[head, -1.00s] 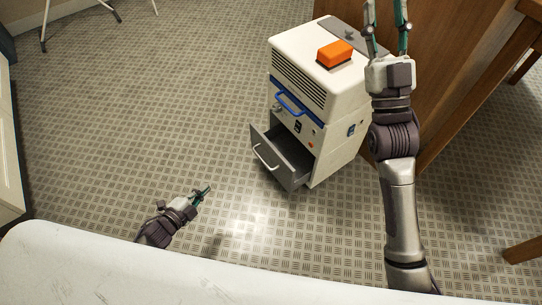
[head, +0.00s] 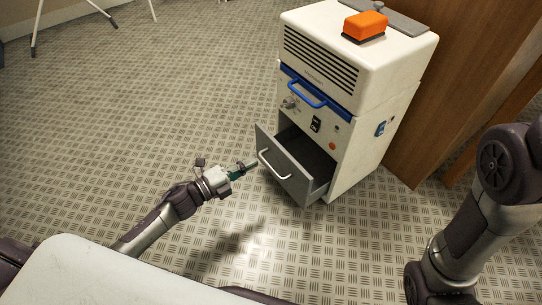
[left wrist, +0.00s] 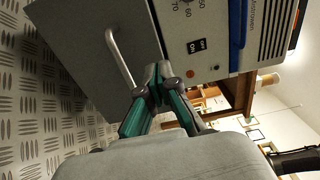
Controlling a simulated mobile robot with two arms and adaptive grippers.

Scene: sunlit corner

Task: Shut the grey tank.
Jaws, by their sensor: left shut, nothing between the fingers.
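The grey tank (head: 288,176) is a drawer-like box with a pale bar handle (head: 273,164), pulled partly out of the bottom of a white machine (head: 345,90). Its open top shows a dark inside. My left gripper (head: 252,166) is shut and empty, its fingertips close to the left part of the tank's front. In the left wrist view the fingertips (left wrist: 156,76) show before the tank's grey front (left wrist: 85,40), beside the handle (left wrist: 122,58). I cannot tell whether they touch it. My right arm shows at the right, but its gripper is out of view.
A blue handle (head: 306,93) sits on the machine above the tank. An orange block (head: 365,25) lies on top of the machine. A brown wooden panel (head: 440,90) stands close behind at the right. The patterned floor (head: 150,110) left of the tank is clear.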

